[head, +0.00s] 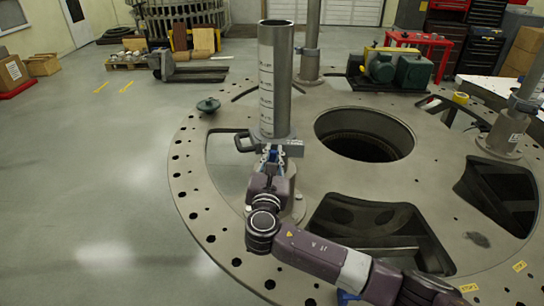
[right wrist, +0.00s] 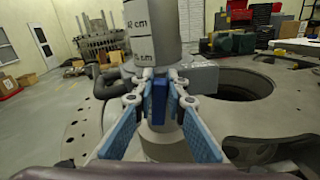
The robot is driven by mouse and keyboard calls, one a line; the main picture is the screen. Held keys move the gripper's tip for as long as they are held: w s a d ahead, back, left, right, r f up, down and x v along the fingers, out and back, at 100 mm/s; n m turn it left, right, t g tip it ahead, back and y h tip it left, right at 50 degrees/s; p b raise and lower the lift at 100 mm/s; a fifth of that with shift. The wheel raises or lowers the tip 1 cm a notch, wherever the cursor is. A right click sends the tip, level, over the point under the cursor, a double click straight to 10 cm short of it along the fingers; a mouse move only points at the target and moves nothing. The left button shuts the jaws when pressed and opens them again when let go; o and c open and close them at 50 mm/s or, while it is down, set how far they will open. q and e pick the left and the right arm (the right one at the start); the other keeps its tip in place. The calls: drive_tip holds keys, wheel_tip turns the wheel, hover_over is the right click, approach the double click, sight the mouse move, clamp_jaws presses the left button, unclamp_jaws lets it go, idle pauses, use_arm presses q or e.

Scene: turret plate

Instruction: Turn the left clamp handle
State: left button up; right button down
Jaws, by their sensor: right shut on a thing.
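A tall grey cylinder with length marks (head: 275,75) stands upright on the round turret plate (head: 190,185). A clamp (head: 292,147) sits around its base, with a dark loop handle (head: 243,143) sticking out to the left. My right gripper (head: 271,160) is at the near side of the clamp. In the right wrist view its blue-padded fingers close on a small upright blue clamp handle (right wrist: 160,92), just below the cylinder. The fingertips partly hide the blue handle. My left gripper is not in view.
The plate has a round opening (head: 365,135) right of the cylinder and dark cut-outs (head: 365,225) nearer me. A green knob-like part (head: 208,105) lies on the plate's left rim. A second post (head: 309,45) stands behind. Open floor lies to the left.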

drive_tip(key=m+b, duration=0.2)
drive_tip(key=m, duration=0.1)
drive_tip(key=m+b, duration=0.1)
drive_tip(key=shift+d+f+m+b, duration=0.3)
drive_tip(key=shift+d+f, duration=0.1)
drive_tip(key=shift+s+d+f+m+b, duration=0.1)
drive_tip(key=shift+d+f+m+b, duration=0.15)
drive_tip(key=shift+m+b, duration=1.4)
drive_tip(key=shift+w+d+f+m+b, duration=0.15)
drive_tip(key=shift+f+m+b, duration=0.15)
drive_tip(key=shift+m+b, duration=1.4)
drive_tip(key=shift+s+d+f+m+b, duration=0.2)
drive_tip(key=shift+m+b, duration=0.8)
drive_tip(key=shift+m, duration=1.25)
drive_tip(key=c, duration=1.9)
unclamp_jaws()
drive_tip(key=shift+c, duration=0.2)
